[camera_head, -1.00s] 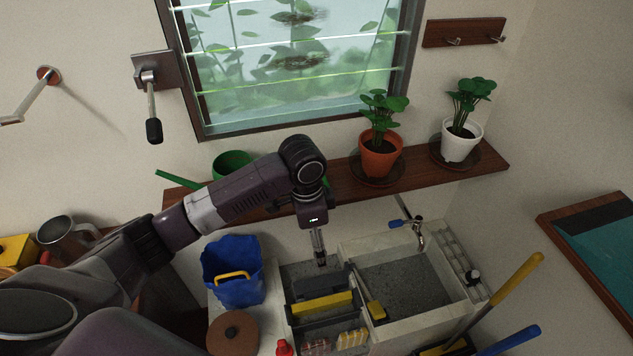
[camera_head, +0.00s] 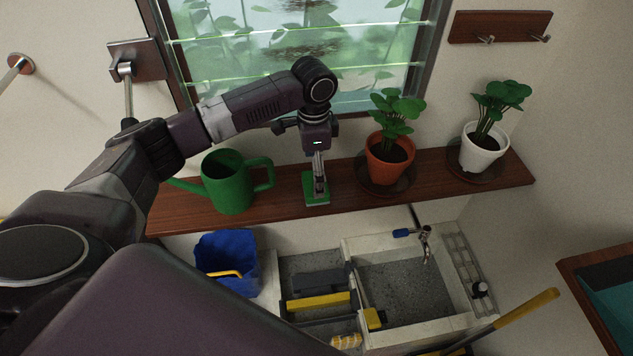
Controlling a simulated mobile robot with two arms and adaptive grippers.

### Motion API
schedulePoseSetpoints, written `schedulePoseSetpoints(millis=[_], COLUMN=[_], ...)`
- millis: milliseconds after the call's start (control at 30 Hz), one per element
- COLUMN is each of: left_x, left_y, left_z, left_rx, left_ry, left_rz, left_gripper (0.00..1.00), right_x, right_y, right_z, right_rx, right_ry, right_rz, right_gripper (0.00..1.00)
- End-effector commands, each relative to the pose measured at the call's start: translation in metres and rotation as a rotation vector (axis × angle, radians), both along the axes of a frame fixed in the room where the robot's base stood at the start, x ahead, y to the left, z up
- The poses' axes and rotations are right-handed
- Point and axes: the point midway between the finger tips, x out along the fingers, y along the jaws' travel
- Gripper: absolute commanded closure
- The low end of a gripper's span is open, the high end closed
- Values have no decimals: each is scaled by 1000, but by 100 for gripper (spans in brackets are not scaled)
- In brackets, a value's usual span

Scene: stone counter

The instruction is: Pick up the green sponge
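The green sponge (camera_head: 309,194) rests on the wooden shelf under the window, between the green watering can and the terracotta pot. My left gripper (camera_head: 319,193) points down at it from above, with its fingertips at the sponge and covering part of it. The fingers look narrow and nearly in line from here, so I cannot tell whether they are open or shut on it. My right gripper is out of view.
The wooden shelf (camera_head: 280,206) also bears a green watering can (camera_head: 229,187), a terracotta pot plant (camera_head: 389,147) and a white pot plant (camera_head: 482,148). Below are a blue bucket (camera_head: 229,260) and a stone sink (camera_head: 405,290) with a tap (camera_head: 426,245).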

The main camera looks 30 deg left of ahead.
Motion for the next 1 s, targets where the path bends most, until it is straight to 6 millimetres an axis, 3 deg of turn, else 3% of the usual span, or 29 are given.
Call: schedulePoseSetpoints(millis=[100, 200, 333, 500, 600, 933, 1000], left_x=[-3, -3, -2, -2, -2, -2, -2], left_y=[-2, -2, -2, -2, -2, -2, -2], left_z=[-13, -29, -44, -48, -48, -47, -47], left_rx=[0, 1, 0, 1, 1, 1, 1], left_ry=[5, 4, 1, -1, -1, -1, -1], left_rz=[0, 1, 1, 0, 0, 0, 0], left_gripper=[11, 11, 11, 11, 12, 48, 48], right_x=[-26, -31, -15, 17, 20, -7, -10], right_y=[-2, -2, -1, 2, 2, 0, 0], right_z=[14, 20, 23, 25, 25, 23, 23], right_rx=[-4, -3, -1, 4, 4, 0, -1], right_ry=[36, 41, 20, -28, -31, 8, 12], right_rz=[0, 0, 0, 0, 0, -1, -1], right_gripper=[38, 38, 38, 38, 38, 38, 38])
